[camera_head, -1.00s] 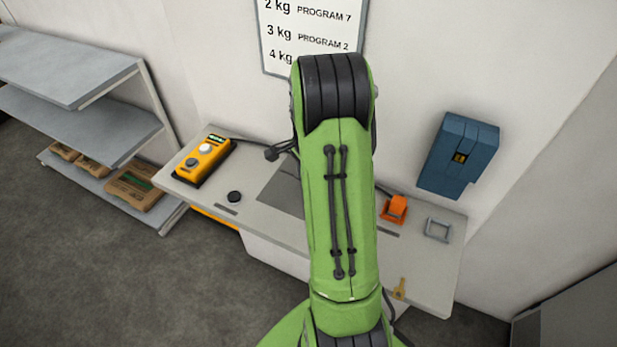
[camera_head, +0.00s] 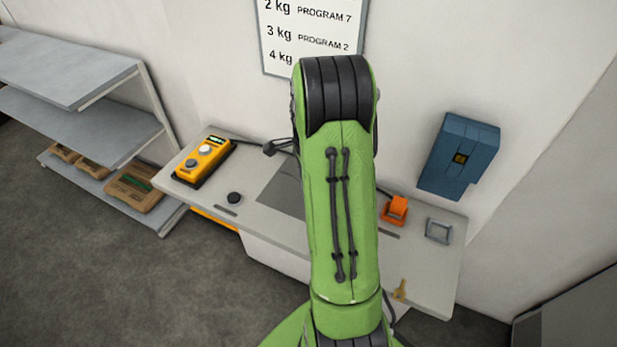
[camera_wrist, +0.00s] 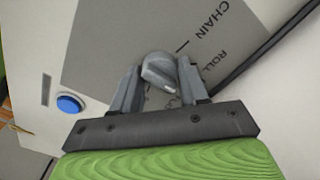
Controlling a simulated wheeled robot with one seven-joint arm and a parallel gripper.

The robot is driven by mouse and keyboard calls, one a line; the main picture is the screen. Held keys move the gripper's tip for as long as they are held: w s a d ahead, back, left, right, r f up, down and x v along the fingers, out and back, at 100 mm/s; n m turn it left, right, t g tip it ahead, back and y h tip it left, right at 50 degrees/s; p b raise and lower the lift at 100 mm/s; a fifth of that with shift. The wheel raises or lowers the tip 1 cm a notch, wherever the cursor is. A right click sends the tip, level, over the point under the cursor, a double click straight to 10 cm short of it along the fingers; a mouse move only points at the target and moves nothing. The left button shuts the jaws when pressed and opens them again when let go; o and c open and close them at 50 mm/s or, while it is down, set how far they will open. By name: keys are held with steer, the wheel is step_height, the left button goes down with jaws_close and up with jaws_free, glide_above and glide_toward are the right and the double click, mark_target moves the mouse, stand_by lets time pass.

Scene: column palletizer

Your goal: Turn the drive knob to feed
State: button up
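The drive knob (camera_wrist: 158,70) is a grey pointer knob on a dark grey plate (camera_wrist: 110,45) in the wrist view. A pale mark shows at its lower right end. My gripper (camera_wrist: 160,68) is open, with one finger on each side of the knob. The right finger is very near the knob; I cannot tell whether it touches. In the head view my arm hides the knob and gripper, and part of the plate (camera_head: 283,192) shows left of the arm.
The pale bench (camera_head: 270,235) bears a yellow control box (camera_head: 203,160), a black disc (camera_head: 234,198), an orange device (camera_head: 395,209) and a grey frame (camera_head: 438,230). A blue button (camera_wrist: 70,103) lies left of my gripper. A blue box (camera_head: 458,155) hangs on the wall.

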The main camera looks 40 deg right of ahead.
steer(key=o, duration=0.5)
step_height(320, 180, up, 16)
steer(key=shift+f+p, duration=0.1)
steer(key=shift+p, duration=0.8)
steer(key=s+a+r+n+t, duration=0.1)
steer(key=a+r+n, duration=0.1)
steer(key=a+n, duration=0.15)
steer(key=s+a+r+n, duration=0.1)
steer(key=a+r+n, duration=0.2)
steer(key=a, duration=0.2)
steer(key=s+a+n+t, duration=0.1)
steer(key=s+a+n, duration=0.3)
steer(key=a+n, duration=0.1)
steer(key=s+a+n+t, duration=0.2)
steer(key=s+a+n, duration=0.3)
steer(key=n, duration=0.1)
steer(key=s+a+f+n+t, duration=0.1)
steer(key=s+a+n, duration=0.3)
steer(key=a+n, duration=0.1)
steer(key=shift+s+n+t, duration=0.2)
steer(key=shift+n+t, duration=0.05)
steer(key=shift+t, duration=0.05)
